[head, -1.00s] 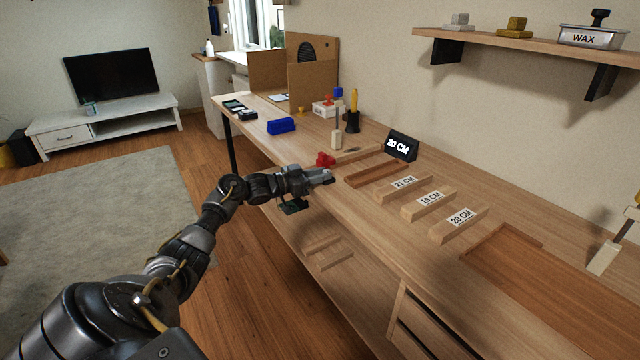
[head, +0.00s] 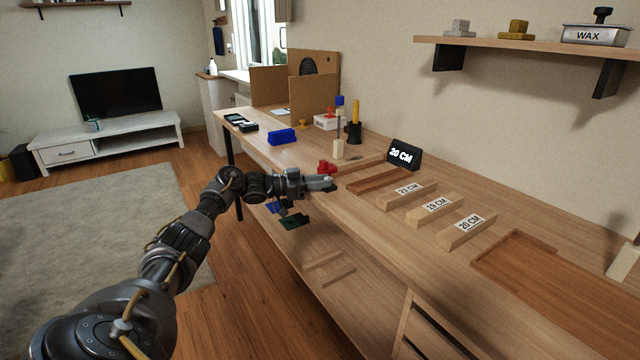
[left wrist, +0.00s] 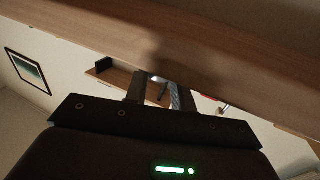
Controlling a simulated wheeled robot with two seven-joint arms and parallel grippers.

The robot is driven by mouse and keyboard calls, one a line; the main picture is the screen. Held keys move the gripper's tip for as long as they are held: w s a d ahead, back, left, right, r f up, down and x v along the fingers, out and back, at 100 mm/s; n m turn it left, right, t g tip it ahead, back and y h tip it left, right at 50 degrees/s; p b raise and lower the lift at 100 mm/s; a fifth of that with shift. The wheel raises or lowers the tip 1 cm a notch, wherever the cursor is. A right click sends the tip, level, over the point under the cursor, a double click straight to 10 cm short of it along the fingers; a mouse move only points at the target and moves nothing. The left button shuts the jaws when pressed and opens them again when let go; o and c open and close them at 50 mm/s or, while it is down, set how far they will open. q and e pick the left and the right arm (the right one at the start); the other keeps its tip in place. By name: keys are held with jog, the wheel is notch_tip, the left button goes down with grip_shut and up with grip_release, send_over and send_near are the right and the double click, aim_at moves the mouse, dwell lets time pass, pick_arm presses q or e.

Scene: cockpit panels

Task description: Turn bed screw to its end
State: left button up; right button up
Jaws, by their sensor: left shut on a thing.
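My left gripper (head: 328,184) is at the front edge of the workbench (head: 440,260), just in front of a red part (head: 327,167). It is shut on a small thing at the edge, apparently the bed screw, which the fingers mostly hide. Behind it lies a reddish-brown wooden bed (head: 380,182), with a dark display (head: 403,155) reading 20 CM beside it. In the left wrist view the two fingers (left wrist: 158,92) reach toward the bench's wooden edge, and what is between them is not clear. My right gripper is not in view.
Wooden blocks labelled 21 CM (head: 408,194), 19 CM (head: 435,208) and 20 CM (head: 467,230) stand on the bench. A brown tray (head: 500,248) lies to the right. A blue item (head: 281,136) and a black holder (head: 354,132) are farther back. Dark green (head: 294,221) and blue pieces show below the gripper.

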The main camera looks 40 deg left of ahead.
pick_arm(q)
jog(key=shift+r, duration=0.1)
jog(key=o, duration=1)
jog(key=shift+a, duration=0.1)
jog(key=v, duration=1)
jog(key=shift+s+a, duration=0.15)
jog(key=shift+s, duration=0.15)
